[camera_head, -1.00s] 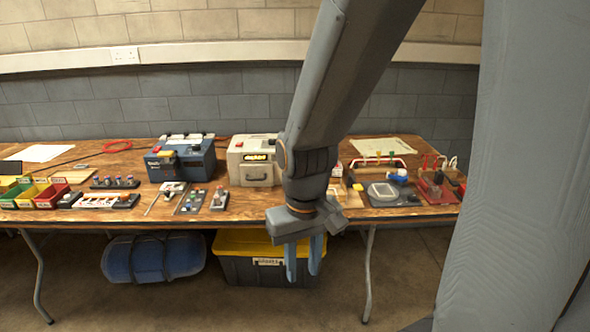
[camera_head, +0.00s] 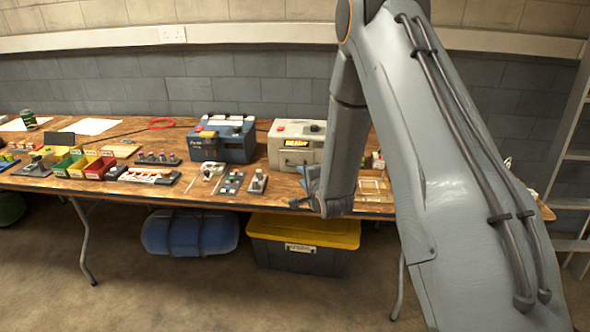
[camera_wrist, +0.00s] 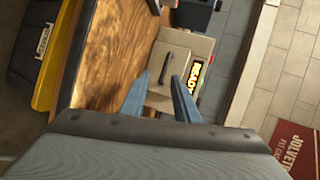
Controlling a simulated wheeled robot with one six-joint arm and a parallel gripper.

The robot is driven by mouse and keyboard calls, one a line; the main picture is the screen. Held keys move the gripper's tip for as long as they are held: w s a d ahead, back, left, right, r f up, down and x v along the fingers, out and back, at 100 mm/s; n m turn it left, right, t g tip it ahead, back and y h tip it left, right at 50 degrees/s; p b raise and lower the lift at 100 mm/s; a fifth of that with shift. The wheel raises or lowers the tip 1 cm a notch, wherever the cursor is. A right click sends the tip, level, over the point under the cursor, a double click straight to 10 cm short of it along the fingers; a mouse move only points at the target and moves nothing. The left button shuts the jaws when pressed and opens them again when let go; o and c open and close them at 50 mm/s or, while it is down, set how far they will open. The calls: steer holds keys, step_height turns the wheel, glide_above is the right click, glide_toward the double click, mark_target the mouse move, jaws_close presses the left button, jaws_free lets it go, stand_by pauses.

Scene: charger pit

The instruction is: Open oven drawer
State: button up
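The oven is a beige box (camera_head: 291,150) on the wooden workbench, with a lit yellow display and a handle on its front. In the wrist view the oven (camera_wrist: 186,42) lies sideways, its dark handle (camera_wrist: 166,68) against the front and its display reading "READY". The drawer front looks closed. My gripper (camera_wrist: 160,76) has its two blue fingers apart with nothing between them. It points at the oven front, with the handle just beyond the fingertips. In the head view my gripper (camera_head: 303,187) is in front of the oven's lower right, partly hidden by my arm.
A blue box (camera_head: 222,142) stands left of the oven on the workbench (camera_head: 130,190). Small devices (camera_head: 232,182) lie on the bench in front. A yellow-lidded crate (camera_head: 303,230) and a blue bundle (camera_head: 190,232) are under the bench. My arm hides the bench's right part.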

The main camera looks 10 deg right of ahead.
mark_target(294, 166)
steer(key=shift+w+f+m+t, duration=0.2)
steer(key=shift+w+m+t, duration=0.3)
steer(key=shift+m, duration=0.1)
steer(key=shift+w+a, duration=0.1)
steer(key=shift+w, duration=0.15)
steer(key=p+x, duration=0.1)
steer(key=x, duration=0.6)
steer(key=shift+w+a+r, duration=0.1)
steer(key=shift+w+r, duration=0.05)
steer(key=shift+w, duration=0.05)
steer(key=shift+c, duration=0.4)
jaws_close()
